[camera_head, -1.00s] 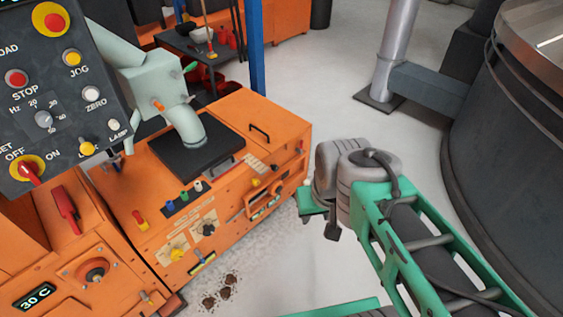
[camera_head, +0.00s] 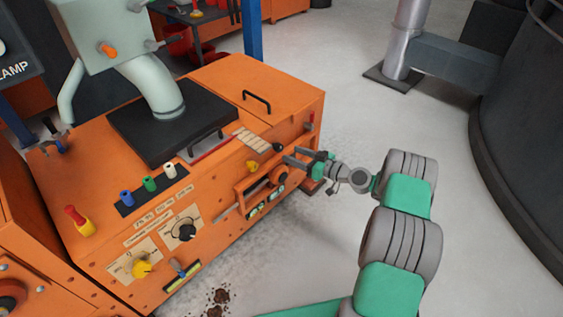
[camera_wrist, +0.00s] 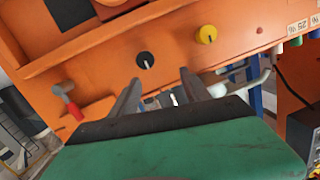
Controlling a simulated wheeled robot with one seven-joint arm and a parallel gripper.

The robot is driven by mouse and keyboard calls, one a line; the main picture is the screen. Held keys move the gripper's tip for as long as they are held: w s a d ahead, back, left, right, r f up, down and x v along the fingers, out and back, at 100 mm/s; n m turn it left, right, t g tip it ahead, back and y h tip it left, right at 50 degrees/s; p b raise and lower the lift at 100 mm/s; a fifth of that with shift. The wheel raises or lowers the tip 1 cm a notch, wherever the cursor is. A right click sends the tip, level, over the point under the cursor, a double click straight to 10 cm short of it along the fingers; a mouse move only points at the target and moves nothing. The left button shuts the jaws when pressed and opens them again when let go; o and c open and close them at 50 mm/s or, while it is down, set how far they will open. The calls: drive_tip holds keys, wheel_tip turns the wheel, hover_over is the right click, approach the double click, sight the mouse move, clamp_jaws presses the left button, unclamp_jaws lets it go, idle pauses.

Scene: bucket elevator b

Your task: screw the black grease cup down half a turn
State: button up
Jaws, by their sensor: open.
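The black grease cup (camera_head: 278,147) is a small round black knob on the orange machine's front, near its right end. In the wrist view the black cup (camera_wrist: 145,60) carries a pale mark and sits a little beyond the fingertips. The yellow cup (camera_head: 251,166) is beside it; it also shows in the wrist view (camera_wrist: 207,34). My gripper (camera_head: 289,156) is open and empty, its fingers pointing at the machine front close to the black cup. In the wrist view my gripper (camera_wrist: 156,80) has its fingers apart, with the cup roughly ahead of the gap, not between them.
A red-handled lever (camera_head: 310,120) is near the machine's right corner, and in the wrist view (camera_wrist: 68,97) it lies left of the fingers. A slotted orange bracket (camera_head: 245,195) projects below the cups. The floor right of the machine is clear.

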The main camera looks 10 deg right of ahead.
sight(281, 149)
drive_tip(key=shift+m+t, duration=0.3)
drive_tip(key=shift+t, duration=0.5)
drive_tip(key=w+f, duration=0.1)
drive_tip(key=w+a+f+b, duration=0.1)
drive_tip(key=w, duration=0.1)
drive_tip(key=w+a+f+b, duration=0.1)
drive_tip(key=w, duration=0.1)
drive_tip(key=shift+w+a+f, duration=0.1)
drive_tip(key=shift+w+f, duration=0.05)
drive_tip(key=shift+f, duration=0.2)
drive_tip(key=shift+w+a+r, duration=0.1)
drive_tip(key=shift+w+a, duration=0.3)
drive_tip(key=shift+w, duration=0.05)
drive_tip(key=shift+c, duration=0.5)
clamp_jaws()
